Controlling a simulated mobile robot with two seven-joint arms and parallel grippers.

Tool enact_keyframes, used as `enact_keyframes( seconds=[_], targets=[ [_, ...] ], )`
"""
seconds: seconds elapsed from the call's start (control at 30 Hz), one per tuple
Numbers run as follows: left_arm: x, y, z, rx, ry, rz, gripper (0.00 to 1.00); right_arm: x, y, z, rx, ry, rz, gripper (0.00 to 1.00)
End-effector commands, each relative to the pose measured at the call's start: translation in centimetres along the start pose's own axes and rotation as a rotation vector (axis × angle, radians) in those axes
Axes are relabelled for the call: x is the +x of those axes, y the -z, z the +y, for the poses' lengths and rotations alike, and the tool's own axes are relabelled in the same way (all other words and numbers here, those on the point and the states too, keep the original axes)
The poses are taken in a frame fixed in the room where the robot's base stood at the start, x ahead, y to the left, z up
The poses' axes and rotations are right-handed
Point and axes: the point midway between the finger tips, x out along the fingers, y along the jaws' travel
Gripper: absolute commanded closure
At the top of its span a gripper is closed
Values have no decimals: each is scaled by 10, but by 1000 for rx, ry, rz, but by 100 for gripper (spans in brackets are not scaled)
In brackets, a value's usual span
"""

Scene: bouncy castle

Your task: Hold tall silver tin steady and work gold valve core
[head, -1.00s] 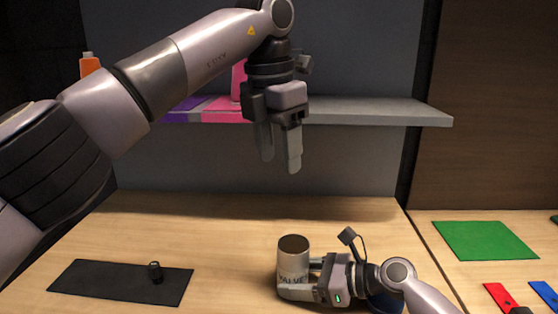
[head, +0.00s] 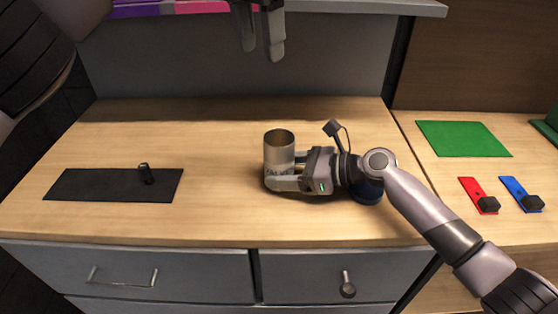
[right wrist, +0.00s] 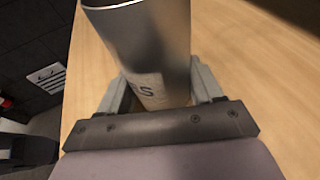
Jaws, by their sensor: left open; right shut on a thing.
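The tall silver tin (head: 279,149) stands upright on the wooden worktop, open at the top, with a label of dark letters. My right gripper (head: 284,170) is shut on the tin's lower part from the right. The right wrist view shows its fingers (right wrist: 158,92) on both sides of the tin (right wrist: 150,45). My left gripper (head: 261,50) is open and empty, high above and behind the tin, near the shelf. I see no gold valve core; the tin's inside looks dark.
A dark blue round thing (head: 367,193) is partly hidden behind my right wrist. A grey shelf (head: 350,8) crosses above the worktop. A green mat (head: 463,139) and red (head: 475,191) and blue (head: 517,190) plates with black knobs lie right. The worktop between mat and tin is clear.

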Motion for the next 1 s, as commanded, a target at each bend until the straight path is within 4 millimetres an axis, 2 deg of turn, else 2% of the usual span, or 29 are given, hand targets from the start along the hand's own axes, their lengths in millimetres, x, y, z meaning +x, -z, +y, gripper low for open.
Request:
enact_keyframes(
  seconds=[0.07, 0.1, 0.17, 0.2, 0.57, 0.67, 1.0],
  targets=[
    [0, 0, 0, 0, 0, 0, 47, 0, 0, 0, 0, 0, 0, 52],
    [0, 0, 0, 0, 0, 0, 47, 0, 0, 0, 0, 0, 0, 28],
    [0, 0, 0, 0, 0, 0, 47, 0, 0, 0, 0, 0, 0, 9],
    [0, 0, 0, 0, 0, 0, 47, 0, 0, 0, 0, 0, 0, 5],
    [0, 0, 0, 0, 0, 0, 47, -6, 1, 0, 1, 1, 0, 5],
    [0, 0, 0, 0, 0, 0, 47, -19, 1, -1, 0, 2, 0, 5],
    [0, 0, 0, 0, 0, 0, 47, -89, 1, 0, 0, 3, 2, 5]
  ],
)
